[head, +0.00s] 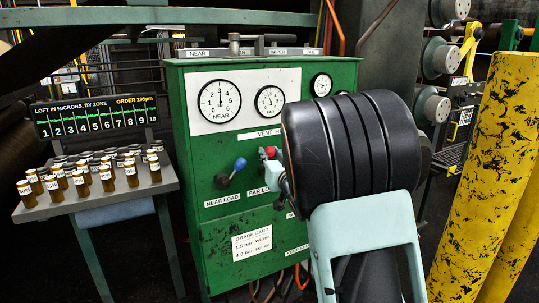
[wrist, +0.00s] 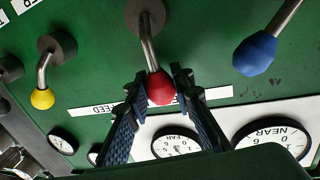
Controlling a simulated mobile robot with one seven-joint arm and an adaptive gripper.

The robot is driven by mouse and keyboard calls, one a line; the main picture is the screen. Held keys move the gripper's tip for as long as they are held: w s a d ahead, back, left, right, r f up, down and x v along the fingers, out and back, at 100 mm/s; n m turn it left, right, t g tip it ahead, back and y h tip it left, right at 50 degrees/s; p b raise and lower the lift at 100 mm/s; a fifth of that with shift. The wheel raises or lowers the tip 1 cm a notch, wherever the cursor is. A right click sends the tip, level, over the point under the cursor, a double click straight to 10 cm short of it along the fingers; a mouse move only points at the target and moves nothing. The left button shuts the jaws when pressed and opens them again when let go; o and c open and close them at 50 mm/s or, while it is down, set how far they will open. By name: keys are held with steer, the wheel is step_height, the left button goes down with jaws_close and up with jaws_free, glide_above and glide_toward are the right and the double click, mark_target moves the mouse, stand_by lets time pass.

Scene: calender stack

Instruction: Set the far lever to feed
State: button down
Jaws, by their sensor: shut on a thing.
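The far lever has a red knob (wrist: 161,88) on a bent metal stem, coming from a dark round hub (wrist: 145,14) on the green panel. The stem points toward the gauges. In the head view the red knob (head: 270,152) shows above the FAR LOAD label (head: 264,190), partly covered by my arm. My gripper (wrist: 160,74) is shut on the red knob, one blue-grey finger on each side. A white label strip (wrist: 95,109) beyond the knob is partly hidden by the fingers.
The blue-knobbed near lever (head: 240,163) stands close to the left of the red one. A yellow-knobbed lever (wrist: 43,98) is on the other side. Gauges (head: 219,100) sit above. A bottle table (head: 100,200) stands left and yellow posts (head: 490,170) right.

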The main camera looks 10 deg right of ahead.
steer(key=shift+w+d+f+m+g+p, duration=0.25)
steer(key=shift+d+m+p, duration=0.55)
steer(key=shift+m, duration=0.4)
steer(key=shift+w+d+f+m+g+p, duration=0.2)
steer(key=shift+d+f+m+p, duration=0.15)
steer(key=shift+d+m+p, duration=0.55)
steer(key=shift+w+d+f+m+g+p, duration=0.25)
steer(key=shift+d+m+p, duration=0.2)
steer(key=shift+m+p, duration=0.75)
steer(key=shift+m+b, duration=0.3)
steer(key=c, duration=1.7)
jaws_free()
steer(key=shift+f, duration=0.1)
steer(key=shift+o, duration=0.2)
steer(key=s+d+r, duration=0.1)
steer(key=s+d, duration=0.1)
steer(key=s, duration=0.9)
steer(key=shift+s+r, duration=0.3)
steer(key=shift+s, duration=0.1)
